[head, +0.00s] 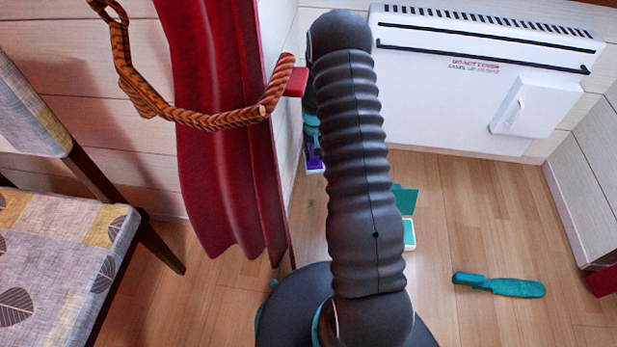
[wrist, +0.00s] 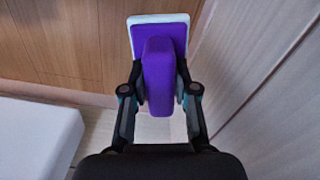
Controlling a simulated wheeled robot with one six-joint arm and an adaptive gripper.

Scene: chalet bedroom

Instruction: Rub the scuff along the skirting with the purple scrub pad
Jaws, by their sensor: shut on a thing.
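The purple scrub pad (wrist: 160,75) has a purple grip block on a purple plate with a white layer under it. My gripper (wrist: 160,100) is shut on its grip block, one finger on each side, in the wrist view. In the head view the pad (head: 315,157) shows low beside the wall corner, left of my arm, which hides most of my gripper. A pale wall (wrist: 270,110) runs close along the right of the pad in the wrist view. I cannot make out the scuff, nor whether the pad touches the skirting.
A white heater (head: 450,100) hangs on the back wall. A teal brush-like tool (head: 500,286) lies on the wooden floor at right. Another teal and white item (head: 405,200) is partly behind my arm. A red curtain (head: 220,130), its rope tieback (head: 200,121) and a chair (head: 65,245) are at left.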

